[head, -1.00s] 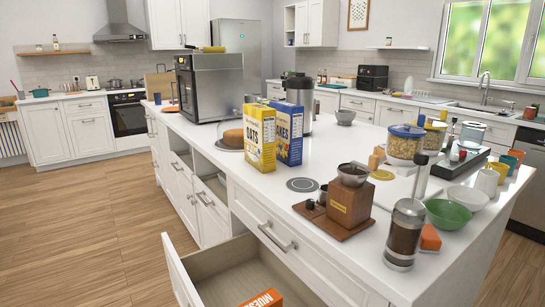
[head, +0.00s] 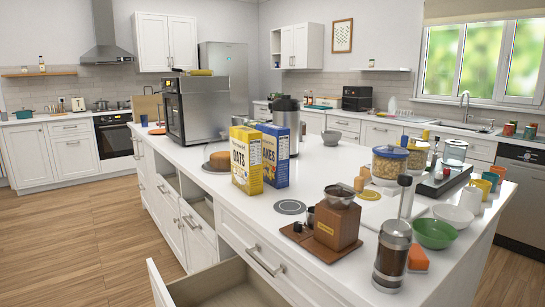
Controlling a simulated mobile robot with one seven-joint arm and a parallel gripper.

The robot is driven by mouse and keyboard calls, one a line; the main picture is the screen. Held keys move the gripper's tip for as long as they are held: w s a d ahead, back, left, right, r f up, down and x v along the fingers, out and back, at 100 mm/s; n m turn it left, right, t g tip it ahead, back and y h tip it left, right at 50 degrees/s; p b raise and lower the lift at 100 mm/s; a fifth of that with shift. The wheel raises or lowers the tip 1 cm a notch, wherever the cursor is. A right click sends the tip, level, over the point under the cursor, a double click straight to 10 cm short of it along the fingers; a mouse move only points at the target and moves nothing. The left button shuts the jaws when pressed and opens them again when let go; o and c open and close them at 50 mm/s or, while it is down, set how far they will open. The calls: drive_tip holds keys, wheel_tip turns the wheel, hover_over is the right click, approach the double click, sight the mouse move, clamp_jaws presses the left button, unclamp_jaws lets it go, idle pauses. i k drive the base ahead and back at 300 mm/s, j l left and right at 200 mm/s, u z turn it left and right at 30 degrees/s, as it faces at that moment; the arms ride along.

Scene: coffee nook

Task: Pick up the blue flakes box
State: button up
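The blue flakes box (head: 279,156) stands upright on the white island counter in the head view. Its left part is hidden behind the yellow oats box (head: 245,160), which stands just in front and to the left. The letters "AKES" show on its front. My gripper is not in view.
A steel oven (head: 197,108) and a cake on a stand (head: 219,160) are behind and left of the boxes, a steel urn (head: 287,116) behind. A coffee grinder (head: 337,222), French press (head: 392,255) and jars crowd the right. An open drawer (head: 225,288) juts out at the front.

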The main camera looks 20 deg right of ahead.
sight(276, 139)
drive_tip(key=i+j+u, duration=0.1)
drive_tip(key=j, duration=0.3)
drive_tip(key=i+j+u, duration=0.1)
drive_tip(key=j, duration=0.25)
drive_tip(key=i+j+u, duration=0.25)
drive_tip(key=i+j, duration=0.15)
drive_tip(key=i+j+u, duration=0.25)
drive_tip(key=i+j, duration=0.3)
drive_tip(key=i, duration=0.45)
drive_tip(key=i+j+z, duration=0.15)
drive_tip(key=i, duration=0.45)
drive_tip(key=i+z, duration=0.35)
drive_tip(key=i, duration=0.2)
drive_tip(key=i+j+z, duration=0.35)
drive_tip(key=i, duration=0.15)
drive_tip(key=i+z, duration=0.2)
drive_tip(key=z, duration=0.2)
drive_tip(key=i+j+z, duration=0.15)
drive_tip(key=z, duration=0.2)
drive_tip(key=i+j+z, duration=0.15)
drive_tip(key=z, duration=0.25)
drive_tip(key=i+j+z, duration=0.1)
drive_tip(key=z, duration=0.3)
drive_tip(key=i+j+z, duration=0.2)
drive_tip(key=z, duration=0.15)
drive_tip(key=i+j+z, duration=0.1)
drive_tip(key=z, duration=0.3)
drive_tip(key=j, duration=0.1)
